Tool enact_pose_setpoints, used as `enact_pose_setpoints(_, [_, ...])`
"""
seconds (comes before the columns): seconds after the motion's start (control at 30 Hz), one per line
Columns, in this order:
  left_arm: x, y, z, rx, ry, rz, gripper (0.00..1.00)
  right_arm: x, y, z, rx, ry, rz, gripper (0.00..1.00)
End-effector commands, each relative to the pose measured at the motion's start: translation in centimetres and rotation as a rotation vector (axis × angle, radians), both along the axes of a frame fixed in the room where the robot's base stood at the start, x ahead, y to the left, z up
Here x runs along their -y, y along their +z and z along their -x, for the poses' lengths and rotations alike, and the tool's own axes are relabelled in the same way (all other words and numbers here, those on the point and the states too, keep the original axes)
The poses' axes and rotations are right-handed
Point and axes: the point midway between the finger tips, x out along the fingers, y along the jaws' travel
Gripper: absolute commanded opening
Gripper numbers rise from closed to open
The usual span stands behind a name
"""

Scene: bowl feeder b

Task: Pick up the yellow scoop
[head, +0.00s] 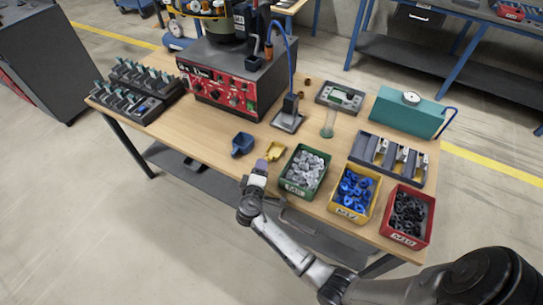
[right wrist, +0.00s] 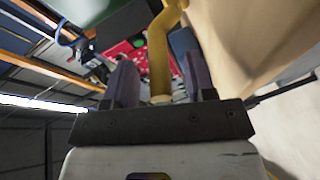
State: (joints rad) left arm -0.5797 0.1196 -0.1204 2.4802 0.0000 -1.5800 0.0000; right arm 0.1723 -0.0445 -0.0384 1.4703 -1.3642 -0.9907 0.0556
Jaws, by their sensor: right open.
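The yellow scoop (head: 275,151) lies on the wooden table near its front edge, left of the green bin. In the right wrist view its yellow handle (right wrist: 159,62) runs between the two fingers. My right gripper (head: 262,165) is at the table's front edge, at the near side of the scoop. It also shows in the right wrist view (right wrist: 160,85), open, with the fingers on either side of the handle. I cannot tell whether a finger touches it. My left gripper is not in view.
A blue scoop (head: 242,144) lies to the left. The green bin (head: 305,171) of grey parts stands close on the right, then a yellow bin (head: 355,193) and a red bin (head: 407,216). The red-fronted feeder machine (head: 222,92) and a lamp-like stand (head: 288,118) are behind.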

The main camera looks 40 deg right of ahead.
Motion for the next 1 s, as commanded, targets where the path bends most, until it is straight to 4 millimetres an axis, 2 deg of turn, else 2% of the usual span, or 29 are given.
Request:
enact_pose_setpoints(0.1, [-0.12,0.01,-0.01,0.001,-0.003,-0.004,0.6,-0.04,0.01,0.02,0.0,0.0,0.0,0.5])
enact_pose_setpoints(0.63, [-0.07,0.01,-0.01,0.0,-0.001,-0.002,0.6,-0.07,0.01,0.04,0.0,0.0,0.0,0.0])
enact_pose_setpoints(1.0, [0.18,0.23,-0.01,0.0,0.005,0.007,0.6,-0.07,0.57,0.02,0.001,0.0,0.0,0.0])
